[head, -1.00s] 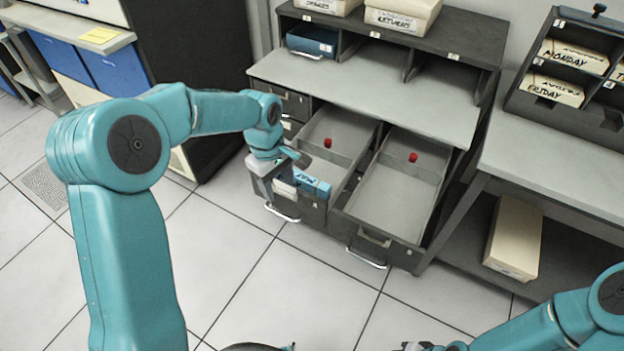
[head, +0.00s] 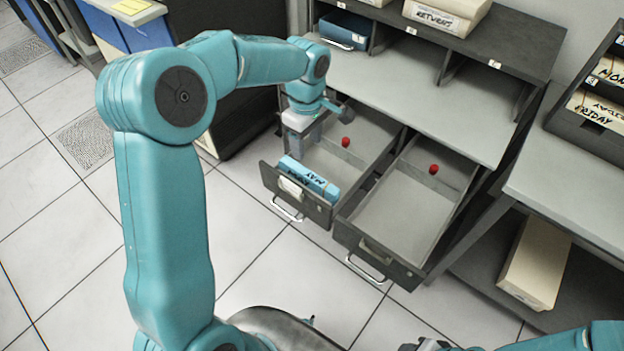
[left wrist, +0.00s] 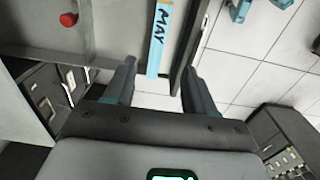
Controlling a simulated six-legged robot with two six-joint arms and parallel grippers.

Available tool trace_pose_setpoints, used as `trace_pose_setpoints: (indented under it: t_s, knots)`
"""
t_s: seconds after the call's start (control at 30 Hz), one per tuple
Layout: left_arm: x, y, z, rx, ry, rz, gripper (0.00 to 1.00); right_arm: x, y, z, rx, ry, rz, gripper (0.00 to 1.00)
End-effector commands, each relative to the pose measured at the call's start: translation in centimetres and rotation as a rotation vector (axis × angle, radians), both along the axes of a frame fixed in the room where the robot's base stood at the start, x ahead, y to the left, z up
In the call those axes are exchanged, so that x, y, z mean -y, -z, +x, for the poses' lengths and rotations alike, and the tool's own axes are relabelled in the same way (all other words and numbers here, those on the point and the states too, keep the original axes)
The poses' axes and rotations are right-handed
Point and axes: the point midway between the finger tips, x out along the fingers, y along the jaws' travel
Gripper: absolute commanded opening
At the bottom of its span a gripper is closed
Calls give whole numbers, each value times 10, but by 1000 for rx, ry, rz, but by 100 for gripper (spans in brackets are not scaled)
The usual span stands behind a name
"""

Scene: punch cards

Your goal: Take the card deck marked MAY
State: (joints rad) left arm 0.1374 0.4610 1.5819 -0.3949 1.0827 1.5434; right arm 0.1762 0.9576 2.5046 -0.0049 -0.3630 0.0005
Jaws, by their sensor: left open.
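The blue card deck marked MAY (head: 308,178) lies along the front of the open left drawer (head: 325,216). It also shows in the left wrist view (left wrist: 157,38), where its MAY label is readable. My left gripper (head: 305,132) is over the drawer's left side, behind the deck in the head view, and holds nothing. In the left wrist view its fingers (left wrist: 159,68) are spread, with the deck beyond the gap between them. My right gripper (head: 425,344) is partly cut off at the bottom edge, and its jaws cannot be made out.
A red knob (head: 346,142) shows inside the left drawer. The open right drawer (head: 400,205) beside it holds no deck, only another red knob (head: 433,169). The desk top (head: 430,95) overhangs both drawers. A cream box (head: 535,262) sits on a low shelf at right.

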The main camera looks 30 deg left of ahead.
Motion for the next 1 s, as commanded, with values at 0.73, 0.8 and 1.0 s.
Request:
trace_pose_setpoints:
  t_s: [0.73,0.8,1.0]
  knots:
    - [2,117,4,-4,4,-1,55,0,-22,0,0,0,0,35]
    - [3,124,5,-2,4,-1,55,0,-23,0,0,0,0,35]
    - [3,128,6,1,4,-1,55,0,-22,0,0,0,0,35]
